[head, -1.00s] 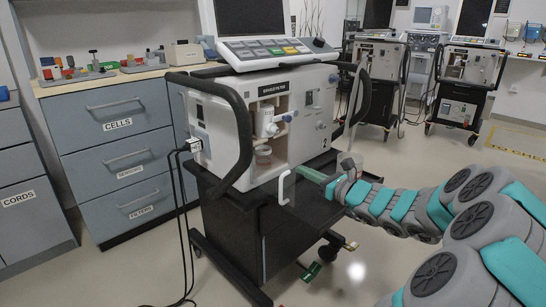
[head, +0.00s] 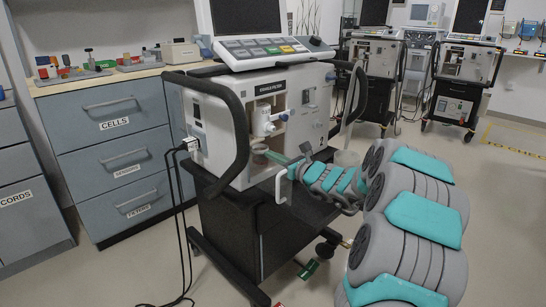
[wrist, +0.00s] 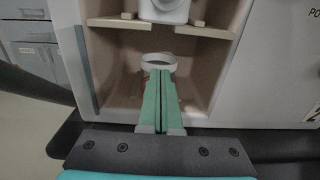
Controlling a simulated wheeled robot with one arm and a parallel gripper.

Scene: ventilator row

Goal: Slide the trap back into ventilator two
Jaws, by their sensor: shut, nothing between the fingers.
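The nearest ventilator (head: 215,125) has an open front bay. A white fitting (head: 265,122) with a blue knob sits in its upper part and shows at the top of the wrist view (wrist: 172,10). The trap, a small cup with a pale round rim (wrist: 158,60), is in the lower bay under the split shelf. In the head view the trap (head: 259,149) is partly hidden. My gripper (wrist: 157,75) is shut with its green fingers together, pointing into the bay. Its tips are at the near side of the trap's rim; I cannot tell whether they touch. The trap's lower body is hidden behind the fingers.
A white handle (head: 279,187) stands out at the ventilator's front, near my arm. Bay walls (wrist: 215,75) flank my fingers. A drawer cabinet (head: 115,145) stands at left. Other ventilators (head: 375,75) stand behind, with open floor to the right.

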